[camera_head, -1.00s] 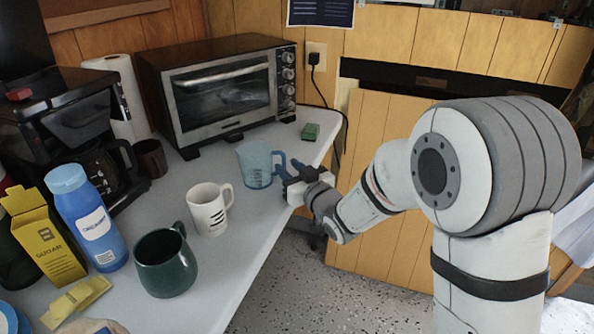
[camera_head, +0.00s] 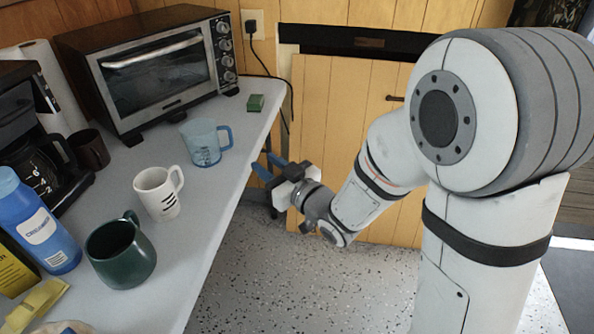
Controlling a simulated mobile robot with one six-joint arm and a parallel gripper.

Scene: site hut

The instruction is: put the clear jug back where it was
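The clear jug (camera_head: 203,147), blue-tinted with dark markings, stands upright on the white table in front of the toaster oven. Its blue handle points right, towards the table edge. My gripper (camera_head: 264,163) is to the right of the jug, just past the table edge. Its two blue fingers are spread apart with nothing between them. A gap shows between the fingers and the jug's handle.
A white mug (camera_head: 158,195), a dark green mug (camera_head: 120,255), a blue bottle (camera_head: 38,230) and a coffee maker (camera_head: 35,150) are left. Speckled floor lies right.

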